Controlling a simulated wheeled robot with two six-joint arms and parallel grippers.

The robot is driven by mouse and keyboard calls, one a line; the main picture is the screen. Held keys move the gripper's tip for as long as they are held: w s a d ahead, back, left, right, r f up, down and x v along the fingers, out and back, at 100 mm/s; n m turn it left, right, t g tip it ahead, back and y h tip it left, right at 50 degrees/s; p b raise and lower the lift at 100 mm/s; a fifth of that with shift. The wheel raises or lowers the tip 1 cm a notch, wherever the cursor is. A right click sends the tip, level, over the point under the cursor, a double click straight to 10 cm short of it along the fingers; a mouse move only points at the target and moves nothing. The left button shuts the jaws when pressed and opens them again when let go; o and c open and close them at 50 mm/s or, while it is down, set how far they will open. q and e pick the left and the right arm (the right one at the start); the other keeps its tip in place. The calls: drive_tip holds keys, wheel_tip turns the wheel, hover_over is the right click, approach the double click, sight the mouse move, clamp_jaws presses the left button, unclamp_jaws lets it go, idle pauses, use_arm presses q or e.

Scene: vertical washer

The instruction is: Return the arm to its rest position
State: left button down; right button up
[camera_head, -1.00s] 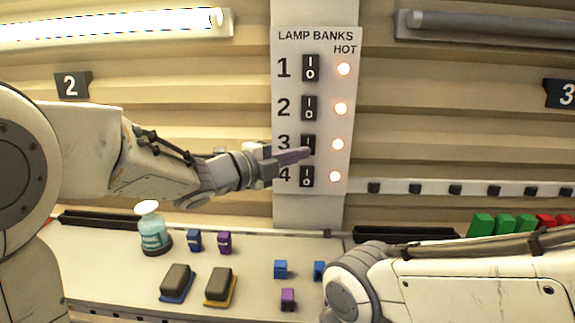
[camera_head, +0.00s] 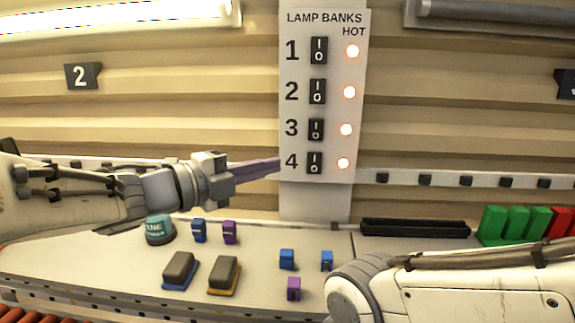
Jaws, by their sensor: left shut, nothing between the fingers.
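My left gripper (camera_head: 258,170) is in front of the wall, with its purple fingers together and empty. Its fingertips appear near the left edge of the lamp banks panel (camera_head: 301,100), about level with the number 4. The panel carries rocker switches in rows 1 to 4, including switch 3 (camera_head: 316,129) and switch 4 (camera_head: 315,162). A lit lamp stands beside each switch, such as the row 3 lamp (camera_head: 346,130). My right arm shows at the lower right, but its gripper is not in view.
Two brushes or erasers (camera_head: 224,275) and small blue and purple blocks (camera_head: 293,289) lie there. Green blocks (camera_head: 520,224) stand at right beside a black tray (camera_head: 415,228).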

use_arm(q)
drive_tip(key=shift+s+a, duration=0.3)
drive_tip(key=shift+a, duration=0.05)
wheel_tip(320, 180, down, 13)
drive_tip(key=n+y, duration=0.9)
drive_tip(key=n, duration=0.5)
drive_tip(key=s+f+n+g+y, duration=0.1)
drive_tip(key=s+f+n+g, duration=0.1)
drive_tip(key=s, duration=0.5)
drive_tip(key=s+f+n+g, duration=0.1)
drive_tip(key=s+f+g, duration=0.4)
drive_tip(key=s, duration=0.3)
drive_tip(key=s+d+f+n+g+y, duration=0.1)
drive_tip(key=s+f+g, duration=0.3)
drive_tip(key=s, duration=0.4)
drive_tip(key=shift+f+n+y, duration=0.3)
drive_tip(key=shift+f+n, duration=0.05)
drive_tip(key=shift+n, duration=0.45)
drive_tip(key=shift+s+d, duration=0.1)
